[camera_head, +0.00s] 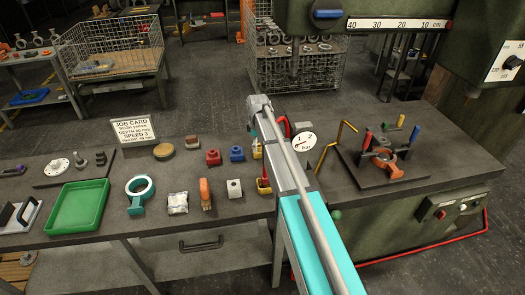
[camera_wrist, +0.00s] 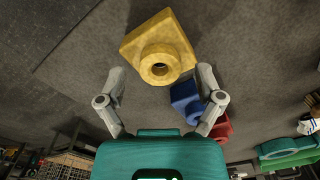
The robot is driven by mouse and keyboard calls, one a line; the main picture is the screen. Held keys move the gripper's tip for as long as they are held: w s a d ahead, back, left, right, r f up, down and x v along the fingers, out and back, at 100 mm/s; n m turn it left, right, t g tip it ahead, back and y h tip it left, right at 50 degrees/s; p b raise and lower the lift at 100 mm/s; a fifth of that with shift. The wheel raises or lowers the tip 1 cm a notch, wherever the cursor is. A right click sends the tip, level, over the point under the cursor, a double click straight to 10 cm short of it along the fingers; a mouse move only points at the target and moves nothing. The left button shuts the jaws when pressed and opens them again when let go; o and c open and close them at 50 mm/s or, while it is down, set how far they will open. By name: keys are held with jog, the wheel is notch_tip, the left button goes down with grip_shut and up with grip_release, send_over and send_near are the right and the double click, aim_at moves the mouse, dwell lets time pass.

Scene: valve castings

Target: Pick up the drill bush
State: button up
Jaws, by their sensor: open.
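The yellow drill bush (camera_wrist: 160,45), a square flange with a round bored boss, lies on the bench in the wrist view. Its boss is ahead of and roughly midway between the fingertips of my gripper (camera_wrist: 161,72). My gripper is open, with nothing held. In the head view part of the yellow bush (camera_head: 257,151) shows beside my arm, which hides the rest and my fingers. A blue bush (camera_head: 237,154) and a red bush (camera_head: 213,158) stand left of it. In the wrist view the blue bush (camera_wrist: 186,100) is partly behind my right-hand finger, with the red bush (camera_wrist: 222,129) beyond.
The job card (camera_head: 133,131) says bush yellow. A pressure gauge (camera_head: 304,142) is just right of my arm. A clamping fixture (camera_head: 384,160) with upright handles stands further right. A white block (camera_head: 234,188), an orange part (camera_head: 205,194) and a green tray (camera_head: 78,206) are nearer the front edge.

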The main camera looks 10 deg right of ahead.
dwell(0.6)
grip_shut()
